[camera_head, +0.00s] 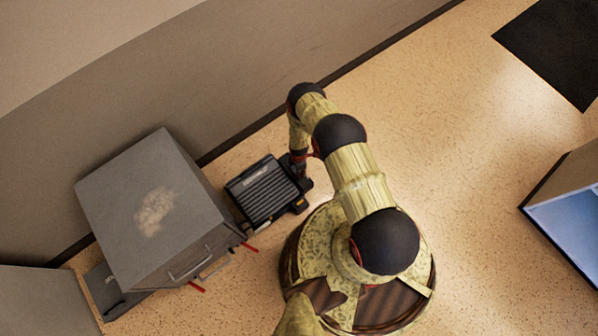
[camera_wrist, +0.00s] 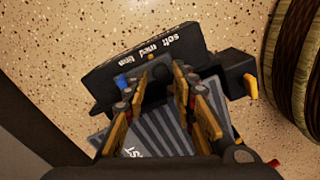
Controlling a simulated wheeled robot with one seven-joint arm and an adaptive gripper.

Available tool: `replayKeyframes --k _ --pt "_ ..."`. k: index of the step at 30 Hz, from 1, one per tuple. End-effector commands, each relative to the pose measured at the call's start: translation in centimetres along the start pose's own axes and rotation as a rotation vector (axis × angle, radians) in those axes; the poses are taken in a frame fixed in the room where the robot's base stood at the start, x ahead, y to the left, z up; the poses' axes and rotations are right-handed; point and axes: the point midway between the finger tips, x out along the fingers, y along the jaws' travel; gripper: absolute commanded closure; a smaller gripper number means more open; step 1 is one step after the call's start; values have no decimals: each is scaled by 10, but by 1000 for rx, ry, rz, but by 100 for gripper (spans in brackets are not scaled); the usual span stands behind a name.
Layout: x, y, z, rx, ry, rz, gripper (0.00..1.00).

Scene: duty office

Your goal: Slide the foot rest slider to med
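The foot rest (camera_head: 262,193) is a black, ribbed unit on the floor, just right of the grey cabinet. In the wrist view, its ribbed top (camera_wrist: 165,130) lies below my gripper. Its dark side panel (camera_wrist: 140,55) bears the words soft, med and firm, upside down. My gripper (camera_wrist: 154,92) is over this panel edge with its fingers apart. A dark rounded piece shows between the fingertips, and a small blue piece (camera_wrist: 122,82) lies by the left fingertip. I cannot tell which is the slider, or whether a finger touches it. My arm hides the gripper's tips in the head view.
The grey cabinet (camera_head: 150,205) stands close left of the foot rest, with a handle and red bits at its front. The wall runs behind. A black mat (camera_head: 555,50) and a box-like object with a blue face (camera_head: 570,210) are at right. Floor between is clear.

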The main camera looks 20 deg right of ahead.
Motion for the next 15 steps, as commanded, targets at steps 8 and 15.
replayKeyframes --k 8,15 --pt "-45 1 0 0 0 1 73" --pt "-80 1 0 1 0 1 73"
